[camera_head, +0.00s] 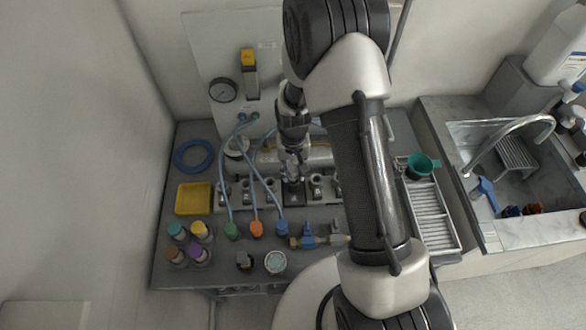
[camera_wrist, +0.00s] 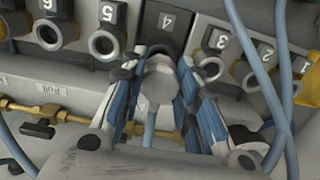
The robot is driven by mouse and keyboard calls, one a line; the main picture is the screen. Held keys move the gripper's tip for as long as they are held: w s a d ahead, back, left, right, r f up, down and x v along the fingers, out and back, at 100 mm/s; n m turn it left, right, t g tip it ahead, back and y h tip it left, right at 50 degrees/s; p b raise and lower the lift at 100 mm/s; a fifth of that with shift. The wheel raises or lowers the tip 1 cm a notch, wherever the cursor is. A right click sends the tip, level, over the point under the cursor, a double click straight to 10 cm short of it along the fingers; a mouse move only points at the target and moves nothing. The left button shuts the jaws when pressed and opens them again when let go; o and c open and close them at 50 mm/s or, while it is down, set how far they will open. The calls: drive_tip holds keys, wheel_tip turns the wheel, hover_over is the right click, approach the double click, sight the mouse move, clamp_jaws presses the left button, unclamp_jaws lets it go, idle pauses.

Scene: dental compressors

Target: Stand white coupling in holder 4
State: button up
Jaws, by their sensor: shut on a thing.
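My gripper (camera_wrist: 159,72) is shut on the white coupling (camera_wrist: 157,86), which shows as a pale grey-white faceted piece between the blue-padded fingers in the wrist view. Holder 4 (camera_wrist: 168,20), a dark block with its number plate, lies just beyond the fingertips. Its socket is hidden, so I cannot tell whether the coupling touches or enters it. In the head view my gripper (camera_head: 292,176) hangs over the middle of the holder row, and the coupling cannot be made out.
Numbered holders with round sockets flank holder 4, including holder 5 (camera_wrist: 105,42) and holder 3 (camera_wrist: 211,65). Blue hoses (camera_wrist: 256,75) cross at right. A brass pipe (camera_wrist: 70,117) runs nearby. A yellow tray (camera_head: 193,198), bottles (camera_head: 200,230) and a draining rack (camera_head: 430,215) stand around.

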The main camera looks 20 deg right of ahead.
drive_tip(key=shift+f, duration=0.15)
drive_tip(key=shift+f+b, duration=1.15)
drive_tip(key=shift+f, duration=0.05)
drive_tip(key=o, duration=1.1)
drive_tip(key=shift+o, duration=0.2)
drive_tip(key=shift+r, duration=0.1)
wheel_tip(320, 180, up, 12)
